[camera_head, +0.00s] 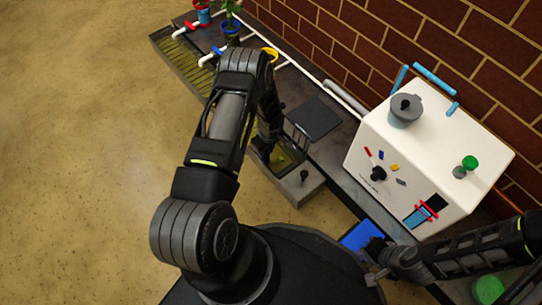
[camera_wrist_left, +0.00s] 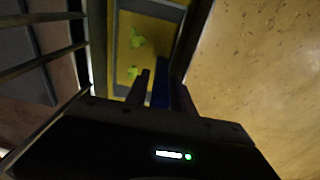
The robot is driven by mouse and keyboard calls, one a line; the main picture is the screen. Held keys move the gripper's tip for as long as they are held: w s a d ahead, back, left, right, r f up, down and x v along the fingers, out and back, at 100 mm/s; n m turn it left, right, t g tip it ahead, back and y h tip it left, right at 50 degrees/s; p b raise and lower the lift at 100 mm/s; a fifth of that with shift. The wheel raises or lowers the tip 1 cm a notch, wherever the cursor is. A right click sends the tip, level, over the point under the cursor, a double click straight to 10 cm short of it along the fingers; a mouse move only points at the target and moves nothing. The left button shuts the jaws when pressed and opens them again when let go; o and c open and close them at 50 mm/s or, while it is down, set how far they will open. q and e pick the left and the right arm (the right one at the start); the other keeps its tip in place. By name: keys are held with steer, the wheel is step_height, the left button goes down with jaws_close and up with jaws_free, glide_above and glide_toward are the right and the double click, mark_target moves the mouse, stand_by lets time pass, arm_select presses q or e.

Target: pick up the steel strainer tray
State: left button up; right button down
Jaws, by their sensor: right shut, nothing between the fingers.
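A grey tray-like frame (camera_wrist_left: 120,7) with a yellow floor and green bits on it lies ahead of my left gripper (camera_wrist_left: 160,85) in the left wrist view. I take it for the steel strainer tray, but cannot be sure. My left gripper is open, its fingers apart, with a dark blue upright piece (camera_wrist_left: 160,96) showing between them. I cannot tell whether they touch it. In the head view, my left arm reaches down to the grey basin (camera_head: 300,187) and hides part of it. My right gripper (camera_head: 373,278) is shut and empty at the lower right.
Thin metal bars (camera_wrist_left: 42,70) stand close to the left of my left gripper. A dark flat panel (camera_head: 314,117) lies behind the basin. A white machine (camera_head: 425,150) stands to the right, against the brick wall. Open floor (camera_head: 80,170) lies to the left.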

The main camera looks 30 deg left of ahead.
arm_select(q)
jaws_close()
stand_by(0.3)
stand_by(0.4)
